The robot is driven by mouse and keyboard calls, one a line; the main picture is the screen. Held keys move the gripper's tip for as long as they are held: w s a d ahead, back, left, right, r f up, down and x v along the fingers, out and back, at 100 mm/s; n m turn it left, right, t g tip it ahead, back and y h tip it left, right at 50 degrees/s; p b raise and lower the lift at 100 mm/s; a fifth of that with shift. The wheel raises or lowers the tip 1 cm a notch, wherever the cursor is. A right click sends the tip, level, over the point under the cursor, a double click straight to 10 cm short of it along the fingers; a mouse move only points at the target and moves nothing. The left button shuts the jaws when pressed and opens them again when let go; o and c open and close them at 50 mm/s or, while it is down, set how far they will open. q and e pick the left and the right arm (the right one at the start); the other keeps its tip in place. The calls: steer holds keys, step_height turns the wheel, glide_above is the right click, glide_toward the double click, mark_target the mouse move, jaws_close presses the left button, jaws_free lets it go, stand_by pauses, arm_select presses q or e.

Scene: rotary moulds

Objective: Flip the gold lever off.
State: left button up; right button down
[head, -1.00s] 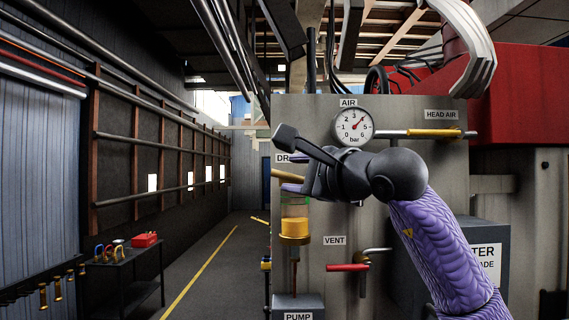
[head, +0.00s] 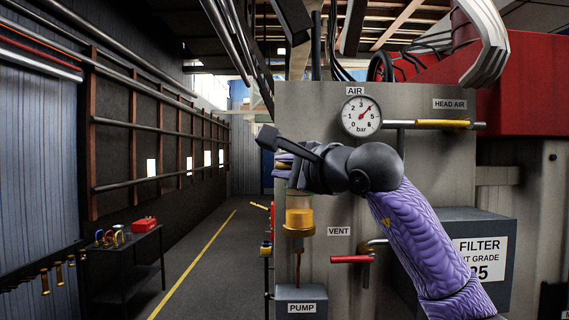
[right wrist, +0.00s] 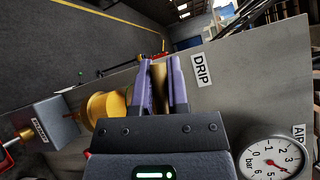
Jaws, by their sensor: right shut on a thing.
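The gold lever (right wrist: 159,88) is a short bar beside the DRIP label (right wrist: 202,68) on the grey panel. In the right wrist view it lies between the two purple fingers of my right gripper (right wrist: 159,72), which are shut on it. In the head view my right gripper (head: 283,165) is in front of the panel's left edge, just above the amber cup, and it hides the lever almost wholly. My left gripper is in neither view.
The pressure gauge (head: 361,116) and a yellow HEAD AIR handle (head: 442,123) are on the panel (head: 420,175). Below the gripper are the amber cup (head: 299,220) and the red VENT handle (head: 350,259). A floor aisle (head: 225,270) is clear at left.

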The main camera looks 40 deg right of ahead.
steer(key=shift+f+n+g+p, duration=0.15)
steer(key=shift+n+g+p, duration=0.55)
steer(key=shift+p, duration=0.55)
steer(key=shift+f, duration=0.25)
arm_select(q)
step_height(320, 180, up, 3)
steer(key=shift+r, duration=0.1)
arm_select(e)
steer(key=shift+f, duration=0.15)
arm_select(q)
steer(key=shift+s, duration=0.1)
arm_select(e)
steer(key=c, duration=0.6)
jaws_free()
steer(key=shift+s, duration=0.1)
steer(key=shift+s, duration=0.25)
arm_select(q)
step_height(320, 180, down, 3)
steer(key=b, duration=0.2)
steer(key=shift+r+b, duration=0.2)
steer(key=shift+b, duration=0.2)
arm_select(e)
steer(key=s, duration=0.3)
steer(key=s+r, duration=0.1)
steer(key=s, duration=0.5)
steer(key=shift+s+a+r, duration=0.1)
steer(key=shift+a+r, duration=0.2)
steer(key=shift+r, duration=0.05)
